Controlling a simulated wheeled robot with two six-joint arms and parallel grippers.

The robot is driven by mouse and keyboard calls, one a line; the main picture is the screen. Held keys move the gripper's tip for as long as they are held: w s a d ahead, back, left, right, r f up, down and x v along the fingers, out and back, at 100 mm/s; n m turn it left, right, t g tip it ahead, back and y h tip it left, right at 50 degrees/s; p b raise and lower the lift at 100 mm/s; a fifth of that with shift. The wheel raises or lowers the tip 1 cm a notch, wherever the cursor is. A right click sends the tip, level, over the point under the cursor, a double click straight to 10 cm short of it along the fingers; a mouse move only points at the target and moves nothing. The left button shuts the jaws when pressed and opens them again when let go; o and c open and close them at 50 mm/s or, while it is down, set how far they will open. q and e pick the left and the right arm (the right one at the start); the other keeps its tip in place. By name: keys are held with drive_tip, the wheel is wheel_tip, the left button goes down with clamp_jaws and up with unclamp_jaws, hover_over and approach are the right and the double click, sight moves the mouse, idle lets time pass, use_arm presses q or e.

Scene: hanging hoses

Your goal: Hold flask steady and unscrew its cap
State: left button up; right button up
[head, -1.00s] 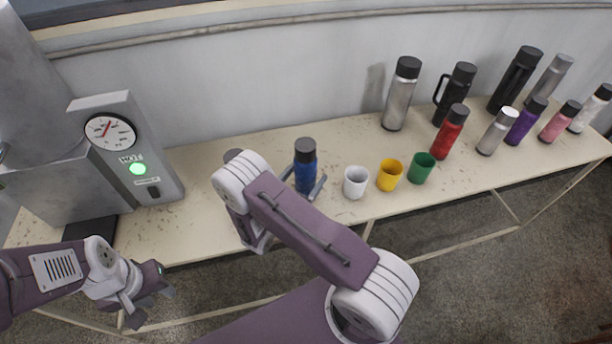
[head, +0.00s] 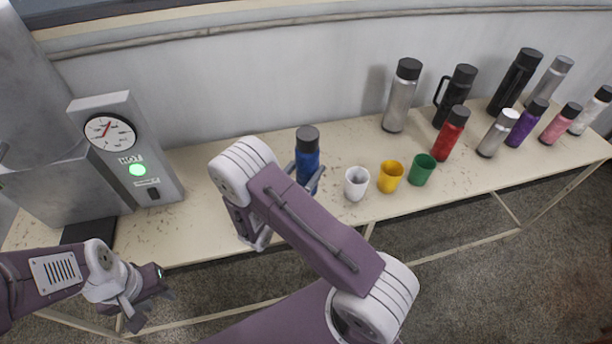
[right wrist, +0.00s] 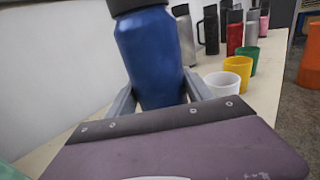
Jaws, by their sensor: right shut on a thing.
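The blue flask (head: 307,166) with its dark cap (head: 307,137) is upright above the table, just left of the white cup. It also shows in the right wrist view (right wrist: 152,58), where the top of its cap is cut off. My right gripper (right wrist: 158,98) is shut around the flask body, one finger on each side. My right arm hides part of the gripper and the flask's lower side in the head view. My left gripper (head: 152,306) is at the lower left, in front of the table, open and empty, far from the flask.
White (head: 356,184), yellow (head: 390,177) and green (head: 423,170) cups stand right of the flask. Several other flasks, including a red one (head: 450,133), stand farther right. A grey dispenser with a gauge (head: 110,132) stands left. The table (head: 195,200) is clear beside it.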

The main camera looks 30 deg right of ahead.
drive_tip(key=s+d+r+p, duration=0.2)
drive_tip(key=s+r+p, duration=0.2)
drive_tip(key=s, duration=0.7)
wheel_tip(320, 180, up, 2)
drive_tip(key=shift+d+r+p, duration=0.25)
drive_tip(key=shift+d+p, duration=0.05)
drive_tip(key=shift+p, duration=0.05)
drive_tip(key=o, duration=0.8)
clamp_jaws()
drive_tip(key=shift+f, duration=0.1)
